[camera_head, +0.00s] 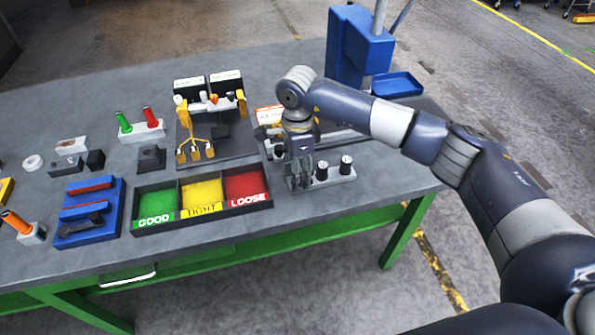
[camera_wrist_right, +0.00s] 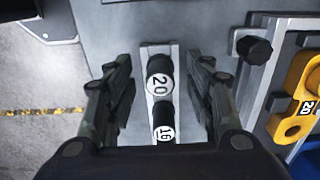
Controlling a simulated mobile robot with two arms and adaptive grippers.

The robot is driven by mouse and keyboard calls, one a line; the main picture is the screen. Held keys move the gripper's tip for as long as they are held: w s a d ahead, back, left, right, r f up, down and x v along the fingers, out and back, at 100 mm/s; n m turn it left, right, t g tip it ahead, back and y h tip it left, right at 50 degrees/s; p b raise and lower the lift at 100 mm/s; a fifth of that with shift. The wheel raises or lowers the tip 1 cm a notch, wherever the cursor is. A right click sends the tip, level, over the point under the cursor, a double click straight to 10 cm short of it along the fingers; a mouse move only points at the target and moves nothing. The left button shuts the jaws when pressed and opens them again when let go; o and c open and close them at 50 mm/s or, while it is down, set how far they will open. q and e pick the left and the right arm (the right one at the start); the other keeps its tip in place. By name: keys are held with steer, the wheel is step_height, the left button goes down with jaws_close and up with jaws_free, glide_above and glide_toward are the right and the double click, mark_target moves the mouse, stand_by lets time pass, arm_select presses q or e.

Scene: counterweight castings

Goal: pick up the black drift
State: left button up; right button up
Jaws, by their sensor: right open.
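No part is labelled as a drift, so I cannot tell for sure which black piece it is. Two black cylinders with white ends stand in a narrow pale block (camera_wrist_right: 150,50). In the right wrist view one reads 20 (camera_wrist_right: 160,68) and the other 16 (camera_wrist_right: 163,118). They also show in the head view, the left one (camera_head: 321,170) and the right one (camera_head: 346,165). A black knob (camera_wrist_right: 255,48) sits on a grey block beside them. My right gripper (camera_head: 300,183) is open and empty, its fingers either side of the pale block in the wrist view (camera_wrist_right: 163,70). My left gripper is out of view.
The three-part sorting tray (camera_head: 205,210), marked GOOD, TIGHT and LOOSE, is left of my right gripper. A yellow part (camera_wrist_right: 297,95) marked 20 lies close by. A blue machine (camera_head: 355,50) stands behind. The table's front right surface (camera_head: 400,185) is clear.

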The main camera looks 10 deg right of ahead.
steer(key=shift+f, duration=0.2)
jaws_close()
steer(key=shift+r, duration=0.1)
